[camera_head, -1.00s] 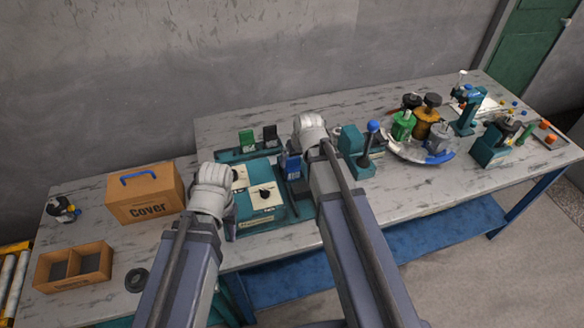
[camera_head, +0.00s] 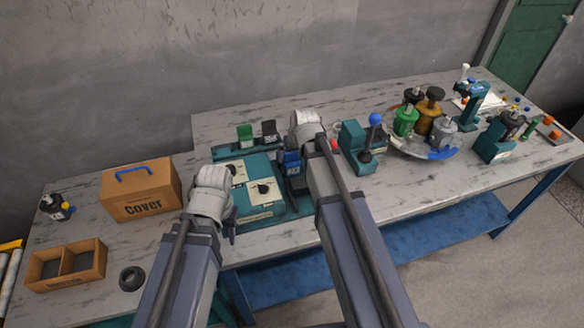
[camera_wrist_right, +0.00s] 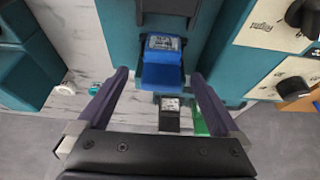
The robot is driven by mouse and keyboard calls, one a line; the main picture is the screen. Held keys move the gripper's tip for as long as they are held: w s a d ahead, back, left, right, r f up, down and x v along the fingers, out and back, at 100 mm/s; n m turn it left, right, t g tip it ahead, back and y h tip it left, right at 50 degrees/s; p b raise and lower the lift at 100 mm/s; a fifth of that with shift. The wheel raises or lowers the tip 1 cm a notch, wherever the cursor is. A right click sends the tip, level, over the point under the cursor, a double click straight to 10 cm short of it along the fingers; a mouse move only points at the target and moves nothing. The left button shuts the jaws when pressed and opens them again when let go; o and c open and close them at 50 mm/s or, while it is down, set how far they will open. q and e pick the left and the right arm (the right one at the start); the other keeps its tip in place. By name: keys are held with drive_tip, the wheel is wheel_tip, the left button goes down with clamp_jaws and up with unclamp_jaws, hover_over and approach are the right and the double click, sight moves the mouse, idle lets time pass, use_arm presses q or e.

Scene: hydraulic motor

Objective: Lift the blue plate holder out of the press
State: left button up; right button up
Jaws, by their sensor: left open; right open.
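The blue plate holder (camera_head: 291,158) stands at the right side of the teal press (camera_head: 262,212), partly hidden by my right arm in the head view. In the right wrist view the blue holder (camera_wrist_right: 162,70) has a dark label on top and sits in a teal frame. My right gripper (camera_wrist_right: 160,75) is open, with one finger on each side of the blue holder; contact cannot be told.
Green (camera_head: 245,134) and black (camera_head: 269,131) holders stand behind the press. A teal lever device (camera_head: 356,147) is close to the right arm. The Cover box (camera_head: 142,190) and a divided tray (camera_head: 68,266) are at the left.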

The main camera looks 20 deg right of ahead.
sight(292, 158)
use_arm(q)
wheel_tip(292, 158, down, 3)
drive_tip(key=shift+f+b, duration=0.15)
drive_tip(key=shift+b, duration=1.1)
use_arm(e)
drive_tip(key=x, duration=0.3)
drive_tip(key=shift+w+a+f, duration=0.1)
drive_tip(key=shift+w+f, duration=0.1)
drive_tip(key=shift+f, duration=0.1)
drive_tip(key=shift+r, duration=0.1)
drive_tip(key=c, duration=1.4)
wheel_tip(292, 158, up, 10)
drive_tip(key=p, duration=1)
use_arm(q)
wheel_tip(292, 158, up, 10)
